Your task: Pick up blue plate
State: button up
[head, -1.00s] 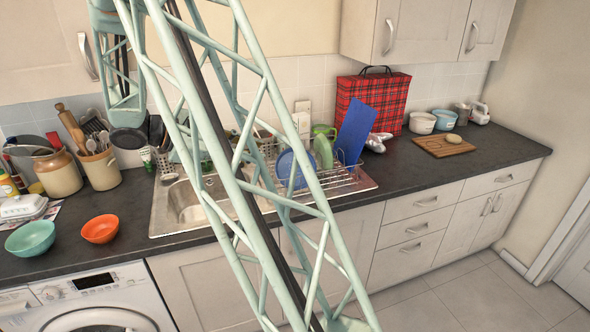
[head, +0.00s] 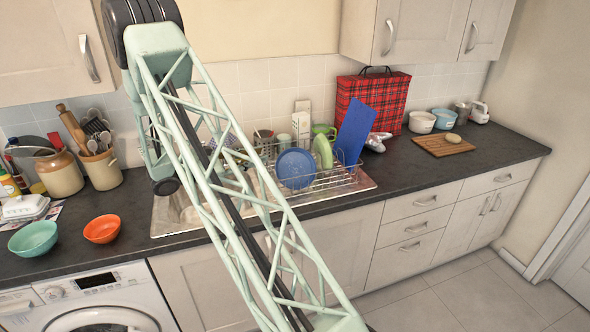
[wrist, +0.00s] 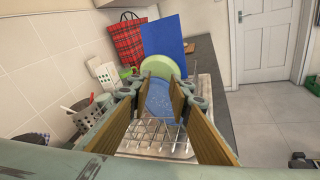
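The blue plate (head: 296,168) stands on edge in the wire dish rack, in front of a green plate (head: 323,150). In the wrist view the blue plate (wrist: 160,100) shows between my two brown finger pads, seemingly beyond the fingertips. My gripper (wrist: 162,92) is open and empty, pointing along the rack toward the plate. In the head view my gripper is hidden behind my own arm.
A blue board (head: 355,130) stands upright behind the plates. The wire rack (head: 340,181) sits on the sink's drainer. A cutlery holder (wrist: 107,75) stands to the left in the wrist view. A tartan bag (head: 372,100) is farther back by the wall.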

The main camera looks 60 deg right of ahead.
jog(key=w+d+f+n+t+h, duration=0.1)
jog(key=w+d+f+n, duration=0.1)
jog(key=f, duration=0.5)
jog(key=shift+w+d+f+h+p, duration=0.25)
jog(key=shift+w+d+h+p, duration=0.15)
jog(key=shift+w+d, duration=0.6)
jog(key=shift+s+d, duration=0.25)
jog(key=shift+d, duration=0.05)
send_near(284, 153)
jog(key=shift+x, duration=2.45)
jog(key=shift+s+r, duration=0.1)
jog(key=shift+s, duration=0.05)
jog(key=shift+p+x, duration=0.4)
jog(key=shift+x, duration=2.15)
jog(key=shift+c, duration=0.5)
grip_shut()
